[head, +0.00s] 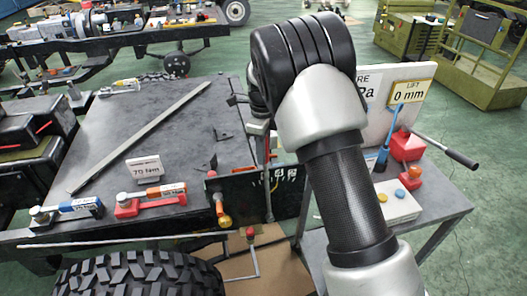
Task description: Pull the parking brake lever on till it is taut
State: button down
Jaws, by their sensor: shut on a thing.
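My arm rises from the lower right and bends down at the top centre. My gripper (263,136) shows only in part beside the arm's bend, at the right edge of the dark chassis deck. It is shut on the upper end of what looks like the parking brake lever (268,190), a thin upright bar. The lever stands in front of a black plate with white numbers (243,190). The fingertips are small and partly hidden, so their exact hold cannot be seen. How taut the brake linkage is cannot be told.
A tyre (140,278) is below. The deck (120,120) bears a long grey bar, a torque card and red and blue tools. A side table (440,205) with a sign is at right.

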jog(key=a, duration=0.1)
jog(key=s+a+h, duration=0.1)
jog(key=a, duration=0.1)
jog(key=shift+a+f+p, duration=0.2)
jog(key=shift+a+p, duration=0.1)
jog(key=shift+p, duration=0.1)
jog(key=c, duration=1.5)
grip_release()
jog(key=r, duration=0.5)
jog(key=a+r, duration=0.1)
jog(key=r, duration=0.5)
jog(key=s+a+r, duration=0.1)
jog(key=r, duration=0.5)
jog(key=shift+s+r+p, duration=0.1)
jog(key=shift+r+p, duration=0.05)
jog(key=shift+p, duration=0.15)
